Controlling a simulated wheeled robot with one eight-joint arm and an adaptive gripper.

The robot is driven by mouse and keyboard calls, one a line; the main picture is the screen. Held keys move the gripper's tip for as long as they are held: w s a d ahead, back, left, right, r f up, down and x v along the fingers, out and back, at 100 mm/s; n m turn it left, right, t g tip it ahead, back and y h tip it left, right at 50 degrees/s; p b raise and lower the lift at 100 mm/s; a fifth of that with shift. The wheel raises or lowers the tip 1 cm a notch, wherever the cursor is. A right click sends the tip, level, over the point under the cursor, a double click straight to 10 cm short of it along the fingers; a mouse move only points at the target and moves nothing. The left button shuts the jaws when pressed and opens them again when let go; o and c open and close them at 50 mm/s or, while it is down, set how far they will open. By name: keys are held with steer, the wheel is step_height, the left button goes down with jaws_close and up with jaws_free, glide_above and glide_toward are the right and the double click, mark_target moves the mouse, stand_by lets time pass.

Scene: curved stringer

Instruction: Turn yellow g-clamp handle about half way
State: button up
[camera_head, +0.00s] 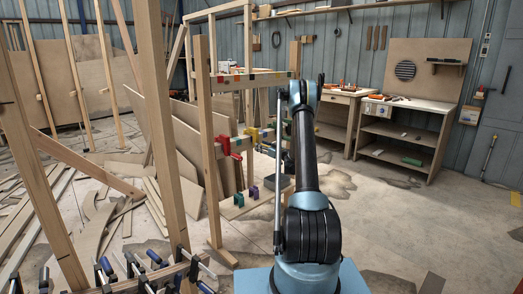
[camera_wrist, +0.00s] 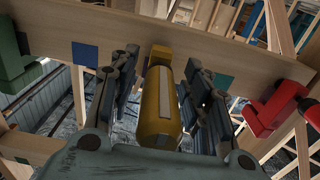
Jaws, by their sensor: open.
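The yellow g-clamp (camera_head: 251,134) is on a wooden rail of the frame in the camera_head view, left of my arm. In the camera_wrist view its yellow handle (camera_wrist: 160,103) points toward the camera, with a pale strip along it. My gripper (camera_wrist: 161,80) is open, with one dark finger on each side of the handle. Gaps show between the handle and both fingers, so neither appears to touch it.
A red clamp (camera_wrist: 275,108) is to the right and a green clamp (camera_wrist: 22,60) to the left in the camera_wrist view. The wooden rail (camera_wrist: 240,55) crosses behind the handle. A wooden post (camera_head: 207,130) and a workbench (camera_head: 405,135) stand nearby.

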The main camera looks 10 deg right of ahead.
jaws_close()
steer(key=shift+a, duration=0.2)
steer(key=shift+d, duration=0.2)
steer(key=shift+m, duration=1)
steer(key=m, duration=0.7)
steer(key=shift+d, duration=0.1)
steer(key=m, duration=0.4)
steer(key=shift+m, duration=0.3)
steer(key=m, duration=0.4)
